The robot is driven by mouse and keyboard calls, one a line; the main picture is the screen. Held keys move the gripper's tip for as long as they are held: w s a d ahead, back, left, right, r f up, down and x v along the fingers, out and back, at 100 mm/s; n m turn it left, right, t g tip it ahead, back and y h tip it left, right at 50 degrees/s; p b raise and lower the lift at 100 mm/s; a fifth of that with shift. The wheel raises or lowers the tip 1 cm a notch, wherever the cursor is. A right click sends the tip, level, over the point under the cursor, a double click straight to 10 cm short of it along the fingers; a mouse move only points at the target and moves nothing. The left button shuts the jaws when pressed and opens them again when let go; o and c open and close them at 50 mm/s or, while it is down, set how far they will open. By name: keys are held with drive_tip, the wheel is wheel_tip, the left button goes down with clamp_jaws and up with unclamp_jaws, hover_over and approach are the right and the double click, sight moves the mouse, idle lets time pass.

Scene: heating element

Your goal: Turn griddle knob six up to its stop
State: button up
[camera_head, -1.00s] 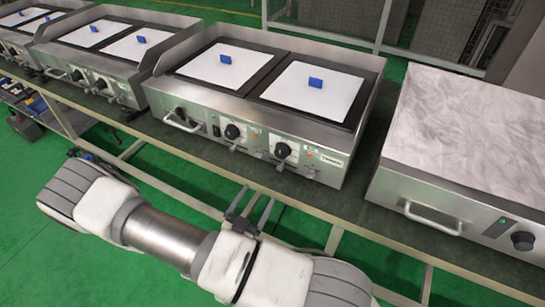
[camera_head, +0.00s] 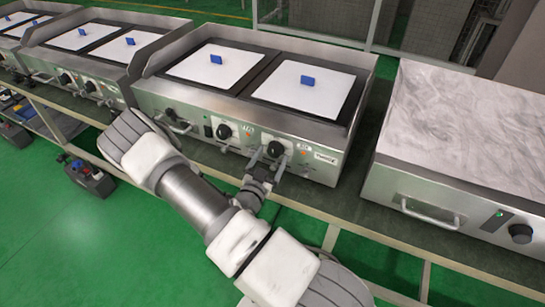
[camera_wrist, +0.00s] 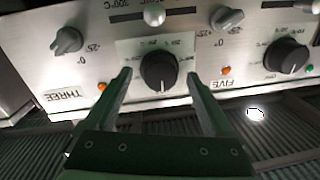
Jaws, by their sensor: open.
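Knob six, a round black knob (camera_head: 276,149), is the right-hand knob on the front panel of the griddle (camera_head: 335,172) in the middle of the head view. The same knob (camera_wrist: 158,72) shows upside down in the wrist view, with a pale dial plate behind it. My gripper (camera_head: 264,172) is at this knob. In the wrist view my gripper (camera_wrist: 158,76) is open, one finger on each side of the knob, with a visible gap on both sides. A second black knob (camera_wrist: 285,55) stands to the right there, near the label FIVE (camera_wrist: 228,84).
A smaller grey knob (camera_wrist: 68,40) and an orange lamp (camera_wrist: 102,87) lie left of the knob in the wrist view. A griddle with a front handle (camera_head: 430,213) stands at right. More griddles (camera_head: 100,65) stand at left.

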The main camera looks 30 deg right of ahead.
drive_tip(key=shift+w+d, duration=0.35)
drive_tip(key=shift+d, duration=0.15)
drive_tip(key=c, duration=1.4)
